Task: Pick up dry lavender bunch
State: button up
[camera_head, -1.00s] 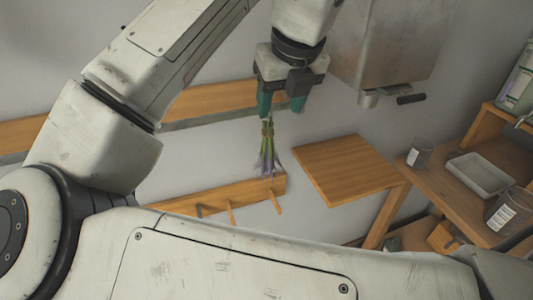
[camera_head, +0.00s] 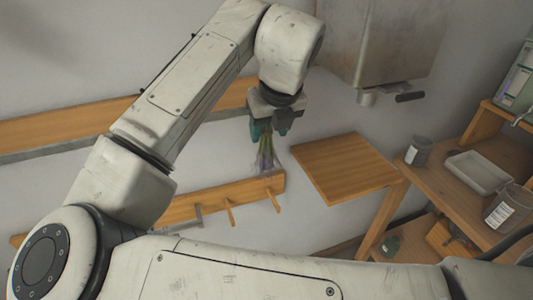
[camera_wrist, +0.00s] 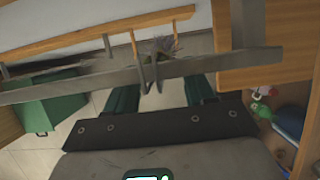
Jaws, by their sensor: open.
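The dry lavender bunch (camera_head: 265,157) hangs upside down near the wall, green stems up and greyish-purple flowers down. In the wrist view its flower end (camera_wrist: 165,46) shows behind a metal rail (camera_wrist: 90,82) with dark hooks. My gripper (camera_head: 266,140) is at the upper end of the bunch in the head view, and its dark green fingers hide the top of the stems. In the wrist view the fingers (camera_wrist: 161,93) stand apart, with a hook between them. I cannot tell whether they touch the stems.
A wooden peg rail (camera_head: 235,190) is on the wall just below the bunch. A wooden board (camera_head: 345,167) is to its right, with a metal box (camera_head: 390,40) above. A shelf at right holds jars (camera_head: 418,151) and a tray (camera_head: 478,172). A green box (camera_wrist: 45,110) is below.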

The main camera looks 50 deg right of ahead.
jog(key=shift+c, duration=0.4)
grip_shut()
